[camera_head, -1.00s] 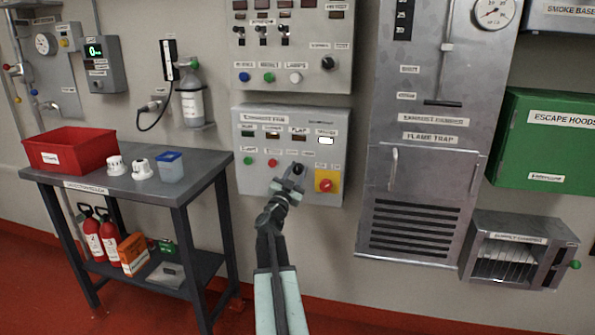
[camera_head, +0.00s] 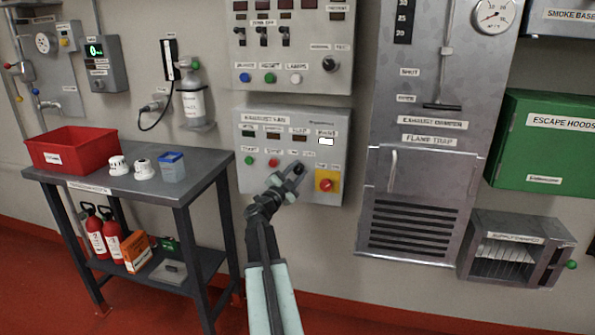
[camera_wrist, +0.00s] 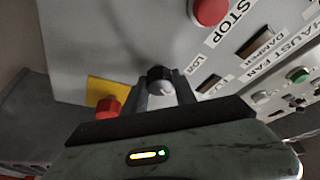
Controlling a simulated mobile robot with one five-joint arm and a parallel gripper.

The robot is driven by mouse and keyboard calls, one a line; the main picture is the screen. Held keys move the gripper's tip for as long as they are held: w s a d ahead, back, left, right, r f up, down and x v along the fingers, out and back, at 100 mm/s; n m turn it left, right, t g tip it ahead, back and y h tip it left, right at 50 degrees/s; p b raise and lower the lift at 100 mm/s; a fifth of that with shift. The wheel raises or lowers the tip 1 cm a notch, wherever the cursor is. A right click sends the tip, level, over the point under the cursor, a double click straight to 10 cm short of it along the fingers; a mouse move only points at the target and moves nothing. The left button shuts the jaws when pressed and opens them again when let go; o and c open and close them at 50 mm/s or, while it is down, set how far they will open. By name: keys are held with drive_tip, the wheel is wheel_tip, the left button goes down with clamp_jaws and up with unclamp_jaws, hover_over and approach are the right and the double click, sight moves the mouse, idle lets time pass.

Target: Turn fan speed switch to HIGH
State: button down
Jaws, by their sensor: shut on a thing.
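The exhaust fan panel (camera_head: 255,190) is a grey box on the wall. Its fan speed switch (camera_head: 298,169) is a small black knob at the lower right, left of the yellow emergency plate. My gripper (camera_head: 291,179) reaches up to the panel, shut on this knob. In the wrist view the black knob (camera_wrist: 160,76) sits between the two fingers of my gripper (camera_wrist: 163,92). The label "LOW" shows beside it; the HIGH label cannot be read. The fingers hide part of the knob, and its pointer direction cannot be told.
A red emergency button (camera_head: 326,184) on a yellow plate is close right of my gripper. A red stop button (camera_head: 273,162) and a green button (camera_head: 249,160) are to the left. Another switch panel (camera_head: 290,90) hangs above. A table (camera_head: 150,188) stands at the left.

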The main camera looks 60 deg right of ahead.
drive_tip(key=c, duration=1)
unclamp_jaws()
drive_tip(key=shift+a, duration=0.1)
drive_tip(key=b+v, duration=0.2)
drive_tip(key=v, duration=0.5)
drive_tip(key=shift+a+f, duration=0.15)
drive_tip(key=shift+a, duration=0.2)
